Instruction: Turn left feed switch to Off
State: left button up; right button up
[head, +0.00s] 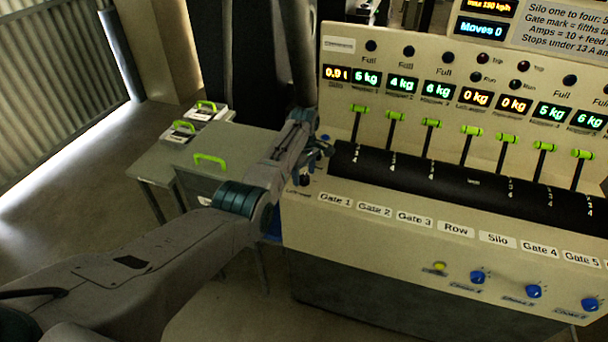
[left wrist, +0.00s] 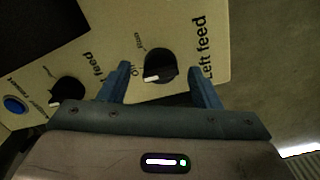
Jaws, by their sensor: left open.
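The left feed switch (left wrist: 160,65) is a round black knob with a white pointer mark at its lower left in the left wrist view. Small labels sit to its left; one near the left finger seems to read Off. The large label "Left feed" (left wrist: 205,48) is to its right. My left gripper (left wrist: 159,70) is open, with one blue finger on each side of the knob; I cannot tell whether they touch it. My right gripper is not in view.
A second black feed knob (left wrist: 68,92) and a blue button (left wrist: 14,105) are beside the switch. The panel's green-handled gate levers (head: 395,115) stand to the right of my gripper. A grey cabinet (head: 205,150) with a green handle stands at left.

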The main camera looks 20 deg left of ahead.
aim_at(304, 175)
pick_arm(q)
notch_tip(304, 175, up, 10)
jog(key=b, duration=0.2)
jog(key=shift+f, duration=0.1)
dwell(0.4)
